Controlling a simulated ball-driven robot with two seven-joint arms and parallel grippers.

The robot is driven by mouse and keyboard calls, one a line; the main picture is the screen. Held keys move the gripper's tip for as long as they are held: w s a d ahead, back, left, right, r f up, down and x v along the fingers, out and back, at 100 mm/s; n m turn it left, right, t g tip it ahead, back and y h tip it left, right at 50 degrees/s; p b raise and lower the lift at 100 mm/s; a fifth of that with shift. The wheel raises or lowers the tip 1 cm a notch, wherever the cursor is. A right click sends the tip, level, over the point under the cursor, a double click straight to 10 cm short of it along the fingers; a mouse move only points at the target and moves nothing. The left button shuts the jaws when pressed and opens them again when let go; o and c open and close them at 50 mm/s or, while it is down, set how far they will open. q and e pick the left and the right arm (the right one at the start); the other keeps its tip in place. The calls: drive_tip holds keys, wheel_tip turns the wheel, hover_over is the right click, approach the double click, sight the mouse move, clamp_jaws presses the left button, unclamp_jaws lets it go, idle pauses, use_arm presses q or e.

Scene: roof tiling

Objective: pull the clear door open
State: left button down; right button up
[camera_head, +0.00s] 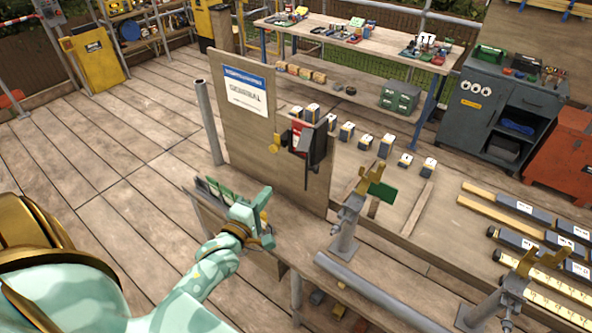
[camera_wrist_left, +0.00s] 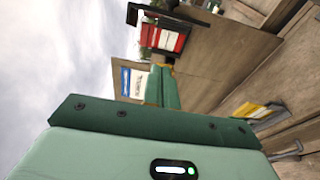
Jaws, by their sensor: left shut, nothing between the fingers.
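A red and white box (camera_head: 300,138) with a dark frame (camera_head: 319,146) hangs on the upright wooden panel (camera_head: 290,185). The box also shows near the top of the left wrist view (camera_wrist_left: 166,38), with a dark bar standing out beside it. The clear pane of the door is too hard to make out, so I cannot tell how far it is open. My left gripper (camera_head: 266,218) is below and to the left of the box, apart from it. Its green fingers (camera_wrist_left: 162,88) are together and empty. My right gripper is not in view.
A blue and white sign (camera_head: 245,90) is on the panel. Grey stands with gold forks (camera_head: 347,222) are to the right of my left gripper. A workbench (camera_head: 440,240) with several small blocks lies behind them. The plank floor at left is open.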

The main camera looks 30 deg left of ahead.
use_arm(q)
approach(310, 160)
drive_tip(key=w+a, duration=0.2)
drive_tip(key=a, duration=0.3)
drive_tip(key=d, duration=0.2)
drive_tip(key=w+d+p, duration=0.1)
drive_tip(key=shift+w+d, duration=0.15)
drive_tip(key=shift+d, duration=0.25)
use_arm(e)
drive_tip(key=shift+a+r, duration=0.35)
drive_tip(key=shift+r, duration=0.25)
